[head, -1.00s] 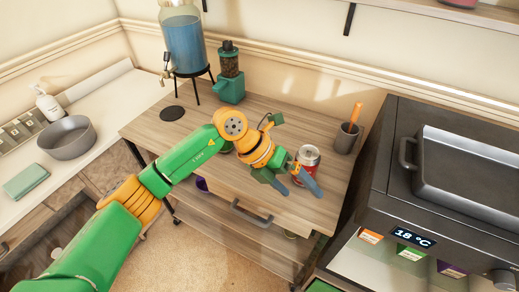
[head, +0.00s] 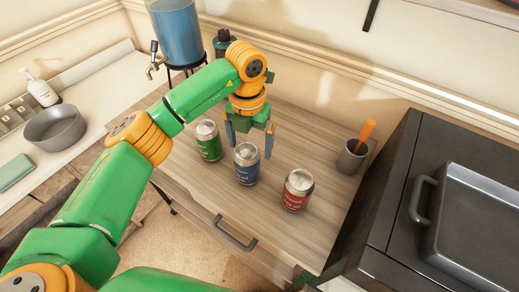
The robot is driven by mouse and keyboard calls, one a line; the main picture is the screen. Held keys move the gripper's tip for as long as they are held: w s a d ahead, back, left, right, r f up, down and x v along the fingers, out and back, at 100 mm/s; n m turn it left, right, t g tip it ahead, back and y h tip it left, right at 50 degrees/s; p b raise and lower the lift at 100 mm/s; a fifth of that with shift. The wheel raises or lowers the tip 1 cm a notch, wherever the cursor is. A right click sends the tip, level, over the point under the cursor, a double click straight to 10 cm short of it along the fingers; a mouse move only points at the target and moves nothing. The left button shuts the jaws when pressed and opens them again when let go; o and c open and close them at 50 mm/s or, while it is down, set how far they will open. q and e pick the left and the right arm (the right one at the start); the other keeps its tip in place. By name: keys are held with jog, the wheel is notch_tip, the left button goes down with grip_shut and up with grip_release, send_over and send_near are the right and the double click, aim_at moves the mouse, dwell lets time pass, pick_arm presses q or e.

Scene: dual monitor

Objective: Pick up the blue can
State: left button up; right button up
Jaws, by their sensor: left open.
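The blue can (head: 247,168) stands upright on the wooden cabinet top, between a green can (head: 208,142) on its left and a red can (head: 297,193) on its right. My left gripper (head: 249,146) is open and points down, just behind and above the blue can. Its two blue-grey fingers are spread to the left and right of the can's top in the picture. I cannot tell whether they touch it. The gripper holds nothing. My right gripper is not in view.
The wooden cabinet top (head: 300,238) is clear at its front right. A grey cup (head: 352,158) with an orange-handled tool stands at the back right. A blue-filled dispenser (head: 177,32) stands behind my arm. A dark grill (head: 384,198) is at the right.

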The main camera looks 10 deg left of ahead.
pick_arm(q)
jog(key=shift+f, duration=0.1)
jog(key=shift+f+p, duration=0.3)
jog(key=shift+f, duration=0.05)
jog(key=f, duration=0.1)
jog(key=p, duration=0.1)
jog(key=s+f, duration=0.1)
jog(key=shift+a+f+p, duration=0.3)
jog(key=shift+p, duration=0.1)
notch_tip(320, 180, down, 3)
jog(key=shift+f, duration=0.2)
grip_shut()
